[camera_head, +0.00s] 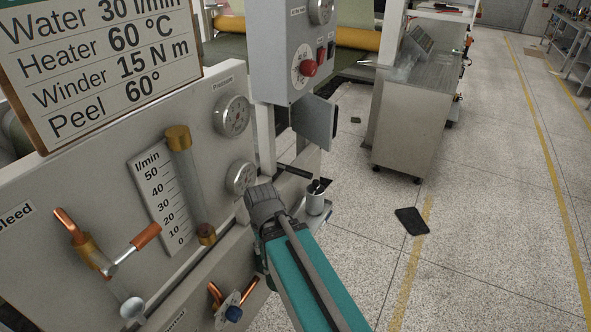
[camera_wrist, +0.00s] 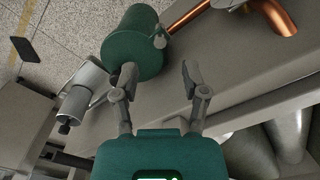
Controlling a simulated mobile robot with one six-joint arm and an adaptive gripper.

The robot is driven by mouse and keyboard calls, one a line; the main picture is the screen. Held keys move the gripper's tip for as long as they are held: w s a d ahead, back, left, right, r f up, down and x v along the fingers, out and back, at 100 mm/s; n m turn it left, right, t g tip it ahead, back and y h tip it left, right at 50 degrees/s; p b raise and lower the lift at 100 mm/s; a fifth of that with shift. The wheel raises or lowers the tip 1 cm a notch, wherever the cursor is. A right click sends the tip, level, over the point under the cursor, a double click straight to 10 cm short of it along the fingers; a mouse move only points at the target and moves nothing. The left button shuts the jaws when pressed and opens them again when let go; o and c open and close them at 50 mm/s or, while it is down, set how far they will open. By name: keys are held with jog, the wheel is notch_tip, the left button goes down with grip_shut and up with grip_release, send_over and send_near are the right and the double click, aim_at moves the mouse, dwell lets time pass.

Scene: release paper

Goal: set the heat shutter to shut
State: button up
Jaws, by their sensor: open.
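No part in either view has a readable heat shutter label, so I cannot tell which part it is or how it is set. A grey flat plate (camera_head: 315,122) stands out below the control box (camera_head: 290,60); I cannot tell whether it is the shutter. My gripper (camera_wrist: 160,70) is open in the wrist view, with two grey fingers apart and nothing held. A dark green cylinder (camera_wrist: 138,45) shows beyond the left finger; contact is unclear. In the head view my teal arm reaches up from the bottom, and the fingers cannot be made out.
A red knob (camera_head: 308,67) is on the control box. Open floor lies right.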

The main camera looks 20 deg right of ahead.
jog(key=shift+o, duration=1)
jog(key=shift+w+d, duration=0.15)
jog(key=n+t+y+p, duration=0.1)
jog(key=n+t+p, duration=0.4)
jog(key=n+p, duration=0.5)
send_near(299, 170)
notch_tip(299, 170, up, 3)
jog(key=s+m+p, duration=0.1)
jog(key=m+p, duration=0.1)
jog(key=shift+s+d+r, duration=0.25)
jog(key=shift+s, duration=0.05)
jog(key=shift+w+f, duration=0.1)
jog(key=shift+f, duration=0.1)
jog(key=b+x, duration=1.2)
jog(key=x, duration=0.1)
jog(key=shift+a+f, duration=0.1)
jog(key=shift+f, duration=0.1)
